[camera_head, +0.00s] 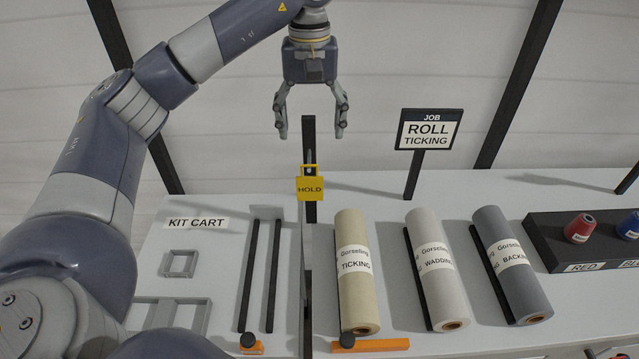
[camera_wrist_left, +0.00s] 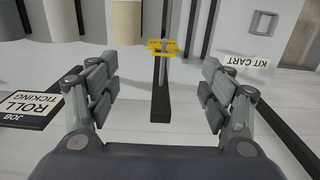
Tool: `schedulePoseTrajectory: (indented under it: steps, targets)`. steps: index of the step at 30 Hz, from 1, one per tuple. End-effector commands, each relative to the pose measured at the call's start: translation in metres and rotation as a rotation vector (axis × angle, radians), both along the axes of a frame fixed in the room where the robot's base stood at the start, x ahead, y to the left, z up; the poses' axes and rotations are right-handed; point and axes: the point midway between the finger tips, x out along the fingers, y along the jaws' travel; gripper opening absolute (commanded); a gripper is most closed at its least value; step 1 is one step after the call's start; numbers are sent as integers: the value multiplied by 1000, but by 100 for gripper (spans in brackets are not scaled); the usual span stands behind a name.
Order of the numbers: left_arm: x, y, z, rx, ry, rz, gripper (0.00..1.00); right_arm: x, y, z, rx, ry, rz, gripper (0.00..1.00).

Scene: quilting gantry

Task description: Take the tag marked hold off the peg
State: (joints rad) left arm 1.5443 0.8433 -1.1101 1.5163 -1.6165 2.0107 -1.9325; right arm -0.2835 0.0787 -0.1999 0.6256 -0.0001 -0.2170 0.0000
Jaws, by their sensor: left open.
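The yellow tag (camera_head: 311,188) marked HOLD hangs on a peg (camera_head: 310,160) on a dark upright post (camera_head: 309,133). In the left wrist view the tag (camera_wrist_left: 162,46) shows edge-on near the top middle, beside the post (camera_wrist_left: 161,100). My left gripper (camera_head: 311,135) is open and empty, above the tag and apart from it, with its fingers pointing down on either side of the post's top in the picture. In the left wrist view its fingers (camera_wrist_left: 161,98) are spread wide with the post between them. My right gripper is not in view.
A JOB sign (camera_head: 429,130) reading ROLL TICKING stands to the right. Rolls of ticking (camera_head: 356,290), wadding (camera_head: 436,290) and backing (camera_head: 513,290) lie on the table. A black spool rack (camera_head: 545,240) is at far right. The kit cart area (camera_head: 195,223) is at left, with two dark rails (camera_head: 248,275).

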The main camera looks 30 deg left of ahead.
Motion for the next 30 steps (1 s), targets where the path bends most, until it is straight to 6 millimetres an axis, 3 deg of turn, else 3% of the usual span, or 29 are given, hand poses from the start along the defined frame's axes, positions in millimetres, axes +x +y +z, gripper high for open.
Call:
schedulePoseTrajectory:
  steps: [1, 9, 15, 24, 30]
  targets:
    - [0, 0, -11, 0, 0, 0, 73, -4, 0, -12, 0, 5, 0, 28]
    - [0, 0, -43, -1, -1, 0, 73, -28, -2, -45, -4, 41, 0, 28]
    - [0, 0, -64, -1, -1, -1, 73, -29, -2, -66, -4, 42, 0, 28]
    - [-1, -1, -90, -1, 4, -2, 73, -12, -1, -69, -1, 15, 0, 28]
    - [-1, -1, -112, -2, 3, -2, 73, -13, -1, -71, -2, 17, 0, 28]
